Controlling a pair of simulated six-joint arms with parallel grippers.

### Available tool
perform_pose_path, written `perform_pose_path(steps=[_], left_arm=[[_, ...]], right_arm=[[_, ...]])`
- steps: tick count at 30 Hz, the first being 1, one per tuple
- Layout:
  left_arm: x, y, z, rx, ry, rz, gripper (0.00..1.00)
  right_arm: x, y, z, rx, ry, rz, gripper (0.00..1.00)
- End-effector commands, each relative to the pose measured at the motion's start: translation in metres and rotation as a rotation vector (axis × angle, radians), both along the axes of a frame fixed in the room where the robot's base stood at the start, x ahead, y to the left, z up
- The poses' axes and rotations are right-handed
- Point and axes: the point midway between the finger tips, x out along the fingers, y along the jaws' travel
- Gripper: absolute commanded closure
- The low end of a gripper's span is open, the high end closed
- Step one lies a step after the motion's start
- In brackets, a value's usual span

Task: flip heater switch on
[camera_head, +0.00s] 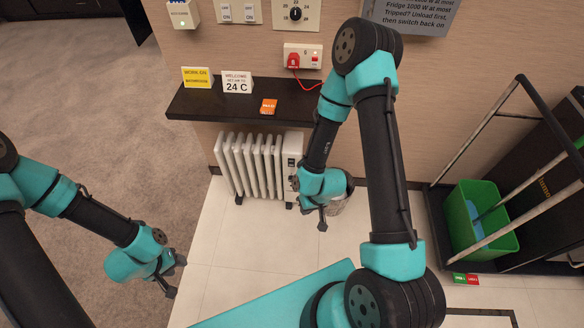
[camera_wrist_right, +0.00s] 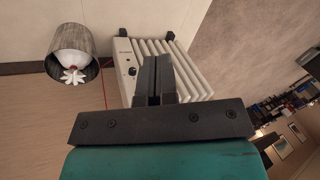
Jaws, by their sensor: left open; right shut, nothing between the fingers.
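The white finned heater (camera_head: 248,165) stands on the floor below the dark shelf. Its end panel with dark controls (camera_head: 292,160) faces right in the head view. In the right wrist view the heater (camera_wrist_right: 185,75) is beyond the fingers, and a round dark knob (camera_wrist_right: 132,72) shows on its panel; the switch is too small to tell. My right gripper (camera_head: 322,224) is shut and empty, right of the heater and apart from it. Its fingers (camera_wrist_right: 155,65) hide part of the heater in the wrist view. My left gripper (camera_head: 173,283) is open and empty, low over the floor at left.
The dark shelf (camera_head: 220,106) holds small signs and an orange card (camera_head: 268,106). A red plug sits in the wall socket (camera_head: 303,56), with a red cord hanging. A cart with a green bin (camera_head: 480,222) is at right.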

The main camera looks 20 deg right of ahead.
Motion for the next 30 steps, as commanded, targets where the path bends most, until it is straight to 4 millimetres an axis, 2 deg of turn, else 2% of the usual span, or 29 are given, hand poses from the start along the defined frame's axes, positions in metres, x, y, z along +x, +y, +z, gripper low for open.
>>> perform_pose_path(steps=[11, 21, 27, 30], left_arm=[[0.000, 0.000, 0.000, 0.000, 0.000, 0.000, 0.57], [0.000, 0.000, 0.000, 0.000, 0.000, 0.000, 0.57], [0.000, 0.000, 0.000, 0.000, 0.000, 0.000, 0.57], [0.000, 0.000, 0.000, 0.000, 0.000, 0.000, 0.57]], right_arm=[[0.087, -0.020, -0.048, -0.141, -0.289, 0.320, 1.00], [0.161, -0.046, -0.087, -0.352, -0.515, 0.627, 1.00], [0.195, -0.062, -0.104, -0.487, -0.605, 0.784, 1.00], [0.205, -0.067, -0.109, -0.529, -0.628, 0.836, 1.00]])
